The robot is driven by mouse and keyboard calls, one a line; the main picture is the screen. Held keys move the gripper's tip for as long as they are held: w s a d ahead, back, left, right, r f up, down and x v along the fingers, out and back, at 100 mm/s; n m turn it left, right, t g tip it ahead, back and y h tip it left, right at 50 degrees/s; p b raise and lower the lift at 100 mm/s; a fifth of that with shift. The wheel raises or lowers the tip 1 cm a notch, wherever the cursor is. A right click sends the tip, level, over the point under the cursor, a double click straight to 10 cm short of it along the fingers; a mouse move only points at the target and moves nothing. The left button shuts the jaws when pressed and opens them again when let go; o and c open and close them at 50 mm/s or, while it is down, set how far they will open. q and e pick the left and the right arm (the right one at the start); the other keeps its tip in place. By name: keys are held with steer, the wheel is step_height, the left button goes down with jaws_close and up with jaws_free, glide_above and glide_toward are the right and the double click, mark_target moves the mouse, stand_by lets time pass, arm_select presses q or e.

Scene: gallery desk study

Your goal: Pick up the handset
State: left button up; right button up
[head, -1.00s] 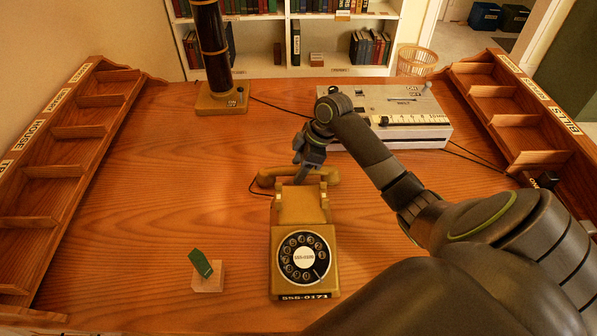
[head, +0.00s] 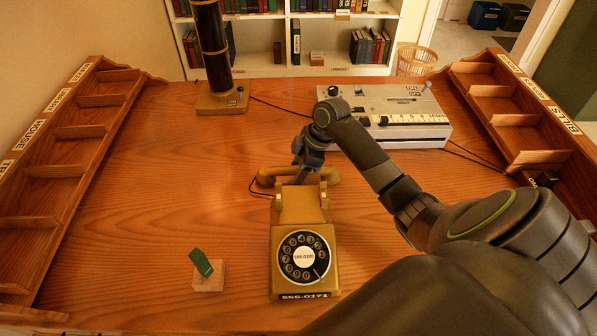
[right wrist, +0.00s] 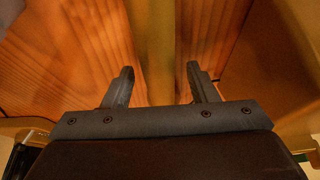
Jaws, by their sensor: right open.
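The mustard-yellow handset (head: 266,177) lies crosswise at the back of the yellow rotary telephone (head: 283,239), with its two ends showing either side of my gripper. My right gripper (head: 300,178) reaches down over the handset's middle and partly hides it. In the right wrist view the two fingers of my right gripper (right wrist: 160,84) stand apart. The handset's yellow bar (right wrist: 161,45) shows between them, with gaps on both sides. I cannot tell how far down the fingertips reach around it. My left gripper is out of view.
A grey machine with keys (head: 400,103) stands behind my right arm. A dark column on a yellow base (head: 222,103) stands at the back left. A small block with a green tab (head: 209,277) sits front left. Wooden racks (head: 58,150) line both sides. The desk's left middle is clear.

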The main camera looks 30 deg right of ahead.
jaws_close()
stand_by(0.3)
